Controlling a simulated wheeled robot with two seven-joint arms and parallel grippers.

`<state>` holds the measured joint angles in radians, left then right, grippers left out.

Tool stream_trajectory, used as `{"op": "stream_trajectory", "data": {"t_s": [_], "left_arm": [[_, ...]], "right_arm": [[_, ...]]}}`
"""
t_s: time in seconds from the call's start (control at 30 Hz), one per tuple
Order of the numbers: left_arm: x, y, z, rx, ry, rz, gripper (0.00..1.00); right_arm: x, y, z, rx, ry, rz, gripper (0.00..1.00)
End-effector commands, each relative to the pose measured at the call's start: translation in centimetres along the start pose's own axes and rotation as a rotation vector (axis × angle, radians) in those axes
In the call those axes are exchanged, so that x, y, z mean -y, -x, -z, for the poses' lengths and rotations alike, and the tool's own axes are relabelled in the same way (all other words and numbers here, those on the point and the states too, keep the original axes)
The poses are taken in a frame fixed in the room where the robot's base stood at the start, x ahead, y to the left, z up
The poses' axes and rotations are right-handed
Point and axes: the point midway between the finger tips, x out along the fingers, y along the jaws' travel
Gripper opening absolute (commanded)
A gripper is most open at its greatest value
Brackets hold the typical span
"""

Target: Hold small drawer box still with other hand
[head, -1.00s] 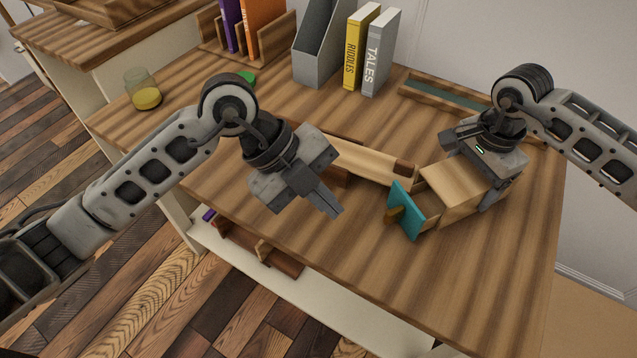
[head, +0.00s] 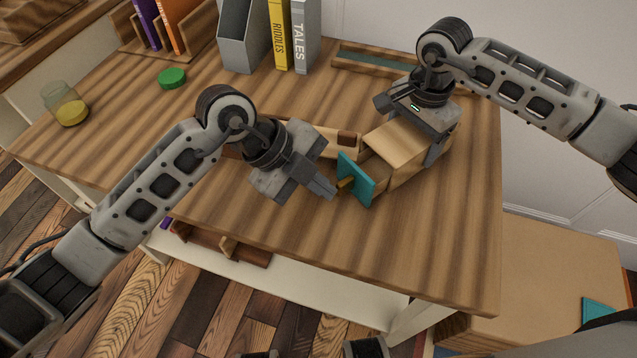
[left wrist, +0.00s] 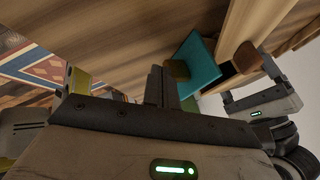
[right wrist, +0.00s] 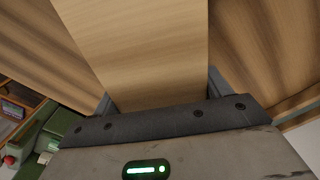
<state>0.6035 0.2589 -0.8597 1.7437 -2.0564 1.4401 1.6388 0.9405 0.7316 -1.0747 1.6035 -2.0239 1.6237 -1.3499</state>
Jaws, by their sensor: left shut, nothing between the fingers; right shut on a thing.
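The small drawer box (head: 405,143) is pale wood and sits on the plank tabletop (head: 440,220). Its drawer is partly out, with a teal front (head: 357,180) and a brass-coloured knob (head: 345,185). My right gripper (head: 412,142) is shut on the box body from above; in the right wrist view the box (right wrist: 145,45) lies between its fingers. My left gripper (head: 329,190) is shut and empty, its fingertips right by the knob. In the left wrist view the knob (left wrist: 177,69) is just beyond the fingers (left wrist: 165,85); I cannot tell whether they touch.
A wooden organiser (head: 325,140) lies behind the left gripper. Books (head: 292,35), a grey file holder (head: 243,38), a green lid (head: 172,78) and a glass jar (head: 66,105) stand farther back. The tabletop's front right is clear.

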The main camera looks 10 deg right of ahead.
Motion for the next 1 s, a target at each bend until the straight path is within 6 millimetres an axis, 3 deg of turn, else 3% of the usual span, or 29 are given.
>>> {"op": "stream_trajectory", "data": {"t_s": [0.2, 0.4, 0.77, 1.0], "left_arm": [[3.3, -1.6, 0.1, -0.001, -0.002, 0.003, 0.0], [4.3, -2.2, 0.1, 0.001, -0.002, 0.002, 0.0], [3.9, -2.0, 0.1, -0.001, -0.001, 0.005, 0.0], [0.2, 0.1, -0.1, 0.004, -0.001, -0.001, 0.0]], "right_arm": [[0.1, 0.1, -0.1, 0.001, 0.001, 0.003, 0.45], [0.1, 0.1, -0.1, 0.003, 0.002, 0.003, 0.45], [0.1, 0.1, -0.4, 0.008, 0.006, 0.004, 0.45], [0.1, 0.1, -0.2, 0.004, 0.003, 0.002, 0.45]]}}
